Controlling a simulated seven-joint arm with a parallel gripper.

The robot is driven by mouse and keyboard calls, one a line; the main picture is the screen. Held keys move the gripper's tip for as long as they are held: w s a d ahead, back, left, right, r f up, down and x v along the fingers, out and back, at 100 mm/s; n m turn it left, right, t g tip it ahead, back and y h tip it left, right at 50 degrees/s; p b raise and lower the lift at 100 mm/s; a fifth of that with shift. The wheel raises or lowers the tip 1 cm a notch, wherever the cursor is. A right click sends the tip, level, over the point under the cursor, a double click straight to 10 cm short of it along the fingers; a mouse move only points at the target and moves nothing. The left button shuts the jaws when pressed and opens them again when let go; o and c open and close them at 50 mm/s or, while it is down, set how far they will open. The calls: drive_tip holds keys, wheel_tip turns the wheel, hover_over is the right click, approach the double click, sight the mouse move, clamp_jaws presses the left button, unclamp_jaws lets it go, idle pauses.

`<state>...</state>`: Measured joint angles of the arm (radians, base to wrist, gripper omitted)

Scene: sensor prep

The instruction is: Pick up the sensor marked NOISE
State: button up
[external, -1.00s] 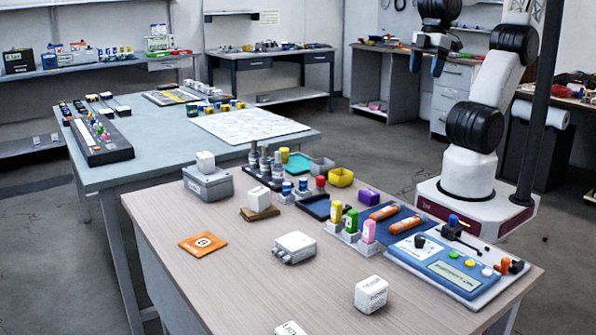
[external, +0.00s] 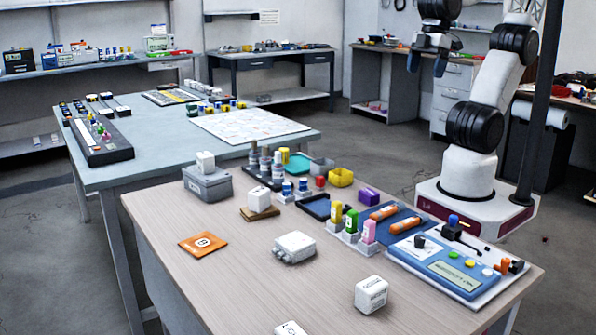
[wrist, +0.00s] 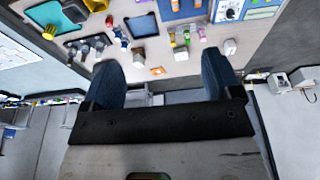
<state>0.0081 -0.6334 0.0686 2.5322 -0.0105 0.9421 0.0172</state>
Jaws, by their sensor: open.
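Several white box-shaped sensors sit on the wooden table. One with dark print (external: 371,294) is near the front edge; others are a flatter one (external: 294,248), one on a brown block (external: 259,199), one on a grey box (external: 205,161) and one cut off at the bottom edge (external: 290,328). The print is too small to read, so I cannot tell which is marked NOISE. My gripper (external: 426,64) is open and empty, high beyond the table's far side. In the wrist view its two blue fingers (wrist: 162,72) are spread wide, with small white boxes (wrist: 229,47) beyond.
An orange card (external: 203,243) lies at the left of the table. A blue control panel (external: 452,268), colored bottles (external: 352,222) and a blue mat with orange cylinders (external: 388,222) fill the right side.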

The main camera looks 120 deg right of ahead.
drive_tip(key=shift+w, duration=0.1)
idle(0.3)
drive_tip(key=w+a+f+m+g+y, duration=0.1)
drive_tip(key=w+a+f+m+y, duration=0.25)
drive_tip(key=w, duration=0.55)
drive_tip(key=w+a+f+m+g+y, duration=0.2)
drive_tip(key=w+a+f, duration=0.25)
drive_tip(key=w, duration=0.35)
drive_tip(key=w+a+f+m+g+y, duration=0.1)
drive_tip(key=w+a+f+m+y, duration=0.3)
drive_tip(key=w, duration=0.5)
drive_tip(key=m+t+y, duration=0.1)
drive_tip(key=m+y, duration=0.3)
drive_tip(key=m, duration=0.4)
approach(369, 281)
drive_tip(key=x, duration=0.3)
drive_tip(key=shift+a+f, duration=0.15)
drive_tip(key=shift+a, duration=0.1)
drive_tip(key=shift+x, duration=1.2)
